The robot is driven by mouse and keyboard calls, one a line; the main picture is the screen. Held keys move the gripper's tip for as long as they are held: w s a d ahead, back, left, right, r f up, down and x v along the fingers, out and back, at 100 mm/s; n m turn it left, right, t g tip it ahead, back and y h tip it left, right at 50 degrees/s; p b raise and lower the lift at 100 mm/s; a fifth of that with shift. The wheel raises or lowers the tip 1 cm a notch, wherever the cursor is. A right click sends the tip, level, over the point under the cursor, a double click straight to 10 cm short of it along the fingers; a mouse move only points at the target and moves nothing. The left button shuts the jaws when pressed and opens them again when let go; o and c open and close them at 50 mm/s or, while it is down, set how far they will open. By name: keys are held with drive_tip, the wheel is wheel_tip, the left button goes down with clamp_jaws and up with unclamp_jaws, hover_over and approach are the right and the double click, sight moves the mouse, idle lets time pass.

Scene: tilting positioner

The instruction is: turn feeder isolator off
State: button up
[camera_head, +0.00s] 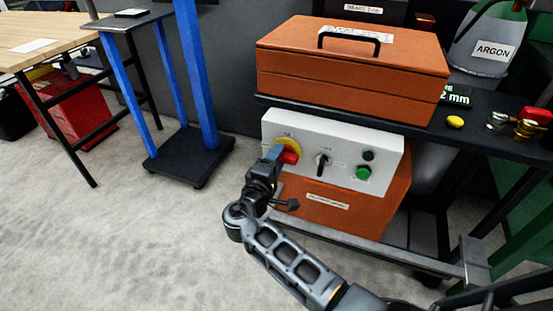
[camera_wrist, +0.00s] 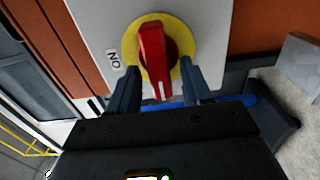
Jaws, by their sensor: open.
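The feeder isolator is a red rotary handle (camera_head: 289,157) on a round yellow plate (camera_head: 293,145), at the left end of a white control panel (camera_head: 338,138). In the wrist view the red handle (camera_wrist: 154,55) stands nearly vertical in the picture, with a white line at its lower end. An OFF label cannot be made out. My gripper (camera_wrist: 157,80) is open, one finger on each side of the handle. Contact cannot be told. In the head view my gripper (camera_head: 276,157) partly covers the isolator.
The panel also carries a black selector switch (camera_head: 321,164) and green buttons (camera_head: 363,173). An orange toolbox (camera_head: 350,75) sits on the dark shelf above. A blue-legged stand (camera_head: 188,155) is at left. The floor at lower left is clear.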

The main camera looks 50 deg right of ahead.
drive_tip(key=v, duration=0.7)
drive_tip(key=shift+s+a, duration=0.15)
drive_tip(key=shift+a, duration=0.2)
